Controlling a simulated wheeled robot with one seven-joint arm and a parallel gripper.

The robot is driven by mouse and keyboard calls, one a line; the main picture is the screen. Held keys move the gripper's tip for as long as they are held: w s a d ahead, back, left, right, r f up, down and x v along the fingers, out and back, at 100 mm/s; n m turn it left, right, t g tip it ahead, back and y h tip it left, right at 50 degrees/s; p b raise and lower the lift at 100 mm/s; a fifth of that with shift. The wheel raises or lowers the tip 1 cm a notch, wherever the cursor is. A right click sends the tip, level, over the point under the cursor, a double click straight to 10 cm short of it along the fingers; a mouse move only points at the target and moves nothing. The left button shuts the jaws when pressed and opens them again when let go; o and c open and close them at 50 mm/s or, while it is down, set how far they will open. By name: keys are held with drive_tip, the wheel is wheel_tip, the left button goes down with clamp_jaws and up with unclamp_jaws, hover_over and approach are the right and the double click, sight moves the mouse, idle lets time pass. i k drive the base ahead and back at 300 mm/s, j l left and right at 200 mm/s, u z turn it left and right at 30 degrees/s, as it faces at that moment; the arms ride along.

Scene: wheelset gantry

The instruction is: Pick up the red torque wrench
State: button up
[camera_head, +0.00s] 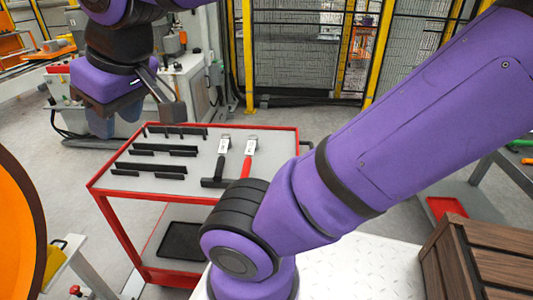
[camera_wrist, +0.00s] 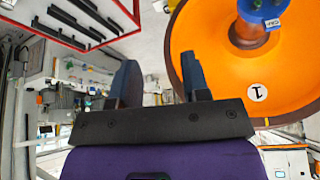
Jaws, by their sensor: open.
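The red torque wrench (camera_head: 247,162) lies on the grey top of a red-edged cart (camera_head: 150,184), near its right side in the head view. It has a pale upper end and a red handle; my arm stands close to its lower end. A similar tool with a black handle (camera_head: 220,162) lies just left of it. My gripper (camera_head: 142,116) is at the upper left of the head view, raised and well apart from the wrench. In the wrist view my gripper (camera_wrist: 162,78) is open with nothing between its fingers. I cannot make out the wrench in the wrist view.
Several black holders (camera_head: 152,152) stand on the cart's left part. A large orange disc (camera_head: 20,235) is at the left edge and fills the wrist view's right (camera_wrist: 228,62). A brown wooden crate (camera_head: 478,258) is at lower right. Yellow-posted fencing (camera_head: 310,50) is behind.

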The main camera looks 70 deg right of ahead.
sight(252, 145)
drive_tip(key=z, duration=1.75)
drive_tip(key=k+j+u, duration=0.15)
drive_tip(key=j, duration=0.15)
drive_tip(key=j+u, duration=0.15)
drive_tip(key=j, duration=0.15)
